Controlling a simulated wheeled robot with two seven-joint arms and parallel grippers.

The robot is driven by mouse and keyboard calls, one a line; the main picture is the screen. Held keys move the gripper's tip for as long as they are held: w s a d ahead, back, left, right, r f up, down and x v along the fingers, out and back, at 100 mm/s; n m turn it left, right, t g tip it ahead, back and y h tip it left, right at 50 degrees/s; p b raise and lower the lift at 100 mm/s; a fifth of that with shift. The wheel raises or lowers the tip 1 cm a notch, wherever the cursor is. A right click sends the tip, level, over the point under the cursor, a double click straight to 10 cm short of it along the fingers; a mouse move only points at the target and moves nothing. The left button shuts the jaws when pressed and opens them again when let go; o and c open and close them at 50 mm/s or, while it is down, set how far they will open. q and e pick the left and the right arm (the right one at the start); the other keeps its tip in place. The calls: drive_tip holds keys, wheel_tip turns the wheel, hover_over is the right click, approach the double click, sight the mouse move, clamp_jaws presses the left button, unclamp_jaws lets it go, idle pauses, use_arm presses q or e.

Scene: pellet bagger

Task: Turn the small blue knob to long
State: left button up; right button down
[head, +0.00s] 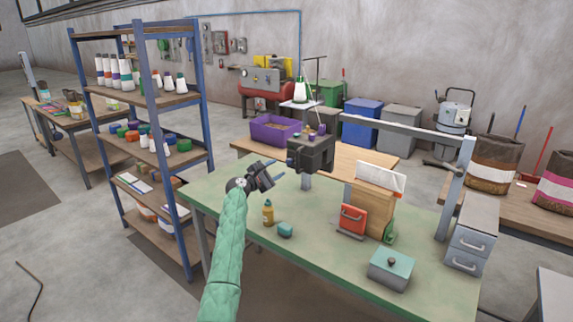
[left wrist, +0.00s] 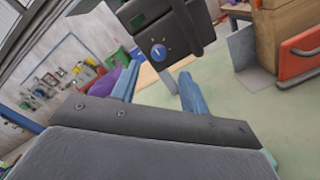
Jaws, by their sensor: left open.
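The small blue knob (left wrist: 158,52) sits on the dark front face of a black machine head (left wrist: 170,30) in the left wrist view. It has a pale mark and small marks around it; their labels are too small to read. In the head view the machine head (head: 312,153) stands on a post at the back of the green bench, and I cannot make out the knob there. My left gripper (head: 274,172) is open and empty, just left of the machine head. In the left wrist view its blue fingers (left wrist: 160,74) are apart, with the knob beyond them, not touched.
A blue-framed shelf (head: 199,90) stands left of my arm.

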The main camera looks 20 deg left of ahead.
sight(288, 163)
use_arm(q)
drive_tip(key=p+x, duration=0.1)
drive_tip(key=x, duration=0.3)
drive_tip(key=shift+w+r, duration=0.15)
drive_tip(key=shift+w, duration=0.1)
drive_tip(key=shift+p+x, duration=0.45)
drive_tip(key=shift+x, duration=0.5)
use_arm(e)
drive_tip(key=shift+s+d+f, duration=0.3)
drive_tip(key=shift+f, duration=0.35)
drive_tip(key=shift+s+d+f, duration=0.3)
drive_tip(key=shift+f, duration=0.4)
drive_tip(key=shift+s+d+f, duration=0.3)
drive_tip(key=shift+f, duration=0.35)
use_arm(q)
drive_tip(key=shift+c, duration=0.3)
clamp_jaws()
use_arm(e)
drive_tip(key=shift+d, duration=0.15)
